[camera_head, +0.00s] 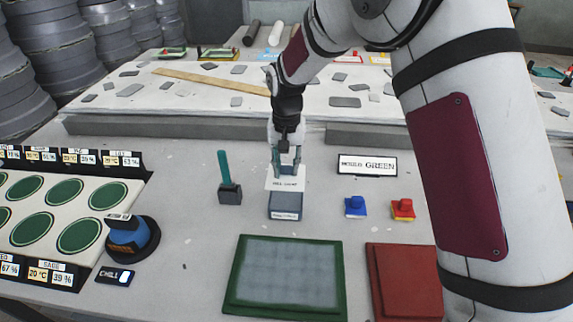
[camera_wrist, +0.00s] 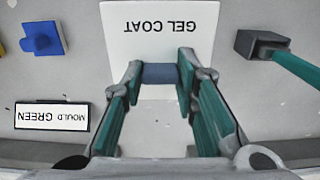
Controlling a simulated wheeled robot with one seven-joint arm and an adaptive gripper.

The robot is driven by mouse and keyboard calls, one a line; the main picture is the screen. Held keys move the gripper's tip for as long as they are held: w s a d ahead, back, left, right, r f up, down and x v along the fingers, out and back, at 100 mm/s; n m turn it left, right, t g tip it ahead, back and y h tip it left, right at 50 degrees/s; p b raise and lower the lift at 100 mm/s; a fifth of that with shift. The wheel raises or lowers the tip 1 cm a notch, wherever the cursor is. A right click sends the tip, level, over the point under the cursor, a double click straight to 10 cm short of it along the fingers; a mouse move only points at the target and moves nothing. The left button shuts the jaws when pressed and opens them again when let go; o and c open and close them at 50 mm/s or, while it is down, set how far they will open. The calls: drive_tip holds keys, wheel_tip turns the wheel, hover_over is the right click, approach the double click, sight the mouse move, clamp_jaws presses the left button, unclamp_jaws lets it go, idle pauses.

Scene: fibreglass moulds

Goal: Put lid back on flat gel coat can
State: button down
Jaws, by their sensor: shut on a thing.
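The lid is a white plate (camera_head: 287,184) marked GEL COAT, with a small blue-grey grip. My gripper (camera_head: 286,168) is shut on that grip; the wrist view shows the grip (camera_wrist: 160,74) between the two green fingertips and the plate (camera_wrist: 160,35) beyond it. The flat gel coat can (camera_head: 285,203) is a low blue-grey box with a label on its front edge. It stands on the table just below and in front of the plate in the head view. The wrist view does not show the can; the plate seems to cover it. The gap between plate and can is hard to judge.
A dark block with a green-handled tool (camera_head: 228,185) stands left. A MOULD GREEN sign (camera_head: 367,165), a blue knobbed piece (camera_head: 355,206) and a red-yellow one (camera_head: 402,208) stand right. A green-framed mould (camera_head: 285,277) and red slab (camera_head: 405,282) lie in front.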

drive_tip(key=shift+f+b, duration=1)
drive_tip(key=shift+f, duration=2.2)
drive_tip(key=shift+f+b, duration=0.3)
drive_tip(key=shift+f, duration=0.4)
drive_tip(key=c, duration=0.7)
unclamp_jaws()
drive_tip(key=shift+r, duration=0.15)
drive_tip(key=shift+r+p, duration=0.85)
drive_tip(key=shift+r, duration=2.05)
clamp_jaws()
